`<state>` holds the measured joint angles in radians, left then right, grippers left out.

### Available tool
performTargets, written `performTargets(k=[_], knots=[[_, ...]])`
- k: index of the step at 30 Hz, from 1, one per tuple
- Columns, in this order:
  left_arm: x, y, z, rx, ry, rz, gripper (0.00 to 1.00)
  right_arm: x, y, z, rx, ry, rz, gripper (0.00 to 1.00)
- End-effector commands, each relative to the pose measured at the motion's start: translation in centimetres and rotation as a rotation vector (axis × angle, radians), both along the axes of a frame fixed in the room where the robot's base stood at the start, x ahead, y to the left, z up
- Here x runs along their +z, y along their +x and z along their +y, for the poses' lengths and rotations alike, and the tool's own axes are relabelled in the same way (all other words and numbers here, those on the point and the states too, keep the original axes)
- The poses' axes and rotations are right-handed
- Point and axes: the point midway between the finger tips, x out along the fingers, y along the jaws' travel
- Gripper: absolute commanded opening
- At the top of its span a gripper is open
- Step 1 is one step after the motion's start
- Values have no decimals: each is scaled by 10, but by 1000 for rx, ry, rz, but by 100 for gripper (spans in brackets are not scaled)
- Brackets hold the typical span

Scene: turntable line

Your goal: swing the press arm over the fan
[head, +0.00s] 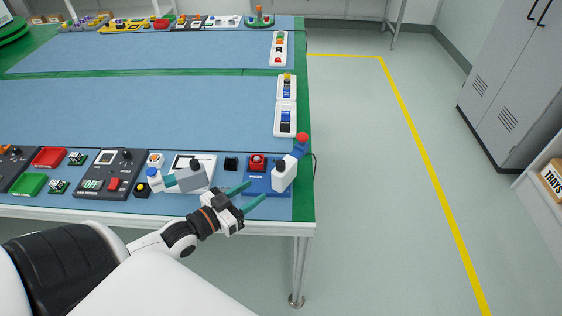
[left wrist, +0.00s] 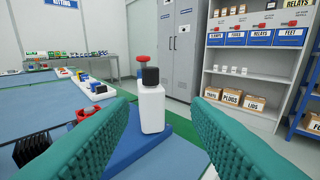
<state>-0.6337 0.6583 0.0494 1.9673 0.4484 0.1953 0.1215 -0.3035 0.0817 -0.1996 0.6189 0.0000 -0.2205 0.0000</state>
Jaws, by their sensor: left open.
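The arm points away toward the far right, off the base. In the left wrist view the post (left wrist: 153,108) stands upright between my fingers, farther off. A red part (head: 257,159) sits at the base's back left; I cannot tell whether it is the fan. My left gripper (head: 258,190) is open and empty, its fingertips just left of the post. My right gripper is not in view.
A black finned block (head: 231,163) lies left of the base. White switch panels (head: 285,119) line the right edge. The blue mat (head: 140,110) behind is clear.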

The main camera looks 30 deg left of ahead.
Motion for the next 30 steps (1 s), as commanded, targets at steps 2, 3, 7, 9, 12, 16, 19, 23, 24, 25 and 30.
performTargets(k=[2, 3, 7, 9, 12, 16, 19, 23, 24, 25, 30], knots=[[7, 1, 10, 0, -9, -47, 44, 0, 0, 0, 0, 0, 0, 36], [11, 2, 12, -1, -13, -65, 44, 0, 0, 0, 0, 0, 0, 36], [15, 7, 15, -1, -20, -88, 44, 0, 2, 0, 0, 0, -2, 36], [15, 13, 13, -1, -21, -89, 44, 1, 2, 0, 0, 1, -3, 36], [16, 28, 9, 0, -21, -91, 44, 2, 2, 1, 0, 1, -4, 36], [16, 51, 4, 0, -22, -90, 44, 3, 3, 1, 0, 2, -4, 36], [16, 69, -1, 0, -21, -89, 44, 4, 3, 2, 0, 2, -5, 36], [16, 90, -6, -1, -21, -88, 44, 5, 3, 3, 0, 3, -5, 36], [16, 96, -7, -1, -21, -88, 44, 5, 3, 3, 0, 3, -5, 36], [15, 100, -8, 0, -21, -88, 44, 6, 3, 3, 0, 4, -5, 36], [15, 114, -12, -1, -21, -87, 44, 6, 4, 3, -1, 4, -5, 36]])
